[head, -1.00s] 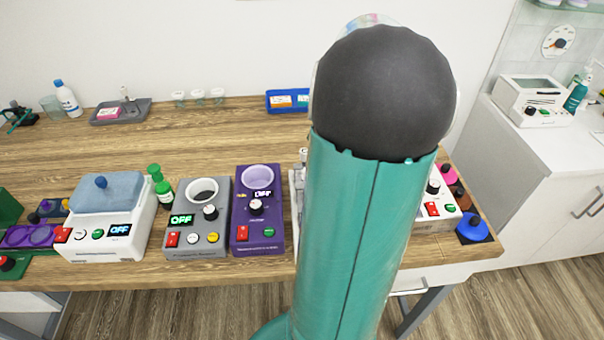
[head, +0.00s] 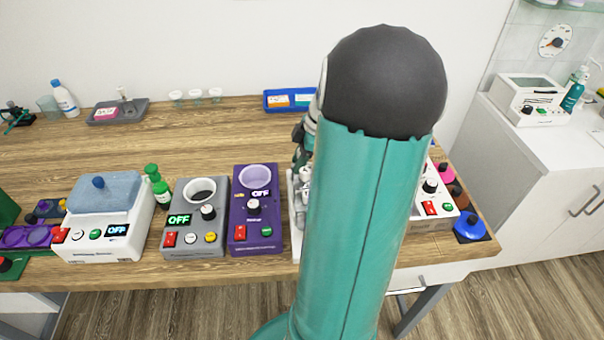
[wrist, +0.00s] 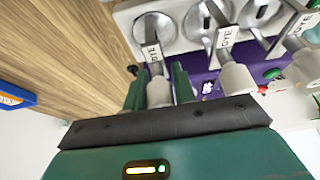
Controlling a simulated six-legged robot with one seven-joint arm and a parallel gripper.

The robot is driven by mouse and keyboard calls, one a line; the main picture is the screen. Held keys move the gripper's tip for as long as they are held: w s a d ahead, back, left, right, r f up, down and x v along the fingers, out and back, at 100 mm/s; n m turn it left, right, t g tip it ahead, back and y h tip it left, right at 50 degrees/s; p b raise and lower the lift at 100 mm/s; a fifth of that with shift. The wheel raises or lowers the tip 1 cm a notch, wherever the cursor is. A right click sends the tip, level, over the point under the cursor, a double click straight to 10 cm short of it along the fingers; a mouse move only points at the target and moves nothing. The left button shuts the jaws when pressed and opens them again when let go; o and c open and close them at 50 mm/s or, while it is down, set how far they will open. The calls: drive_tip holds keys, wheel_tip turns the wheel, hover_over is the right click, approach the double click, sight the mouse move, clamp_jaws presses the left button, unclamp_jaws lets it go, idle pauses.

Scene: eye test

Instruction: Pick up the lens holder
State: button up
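In the wrist view, several round metal pieces with pale cylindrical handles and "DYE" labels stand in a row on a white base. None is marked as a lens holder, and I cannot be sure which one it is. My gripper (wrist: 160,88) has its two green fingers apart, one on each side of the nearest pale handle (wrist: 159,94). Whether they touch it is not clear. In the head view, the white base (head: 295,245) shows just left of my arm, which hides most of it and much of my gripper.
A purple device (head: 254,222), a grey device (head: 194,245) and a white device with a blue top (head: 85,238) stand left of the base. Another white device (head: 418,212) and a blue piece (head: 471,226) stand at right. A blue tray (head: 290,108) lies behind.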

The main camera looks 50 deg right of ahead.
clamp_jaws()
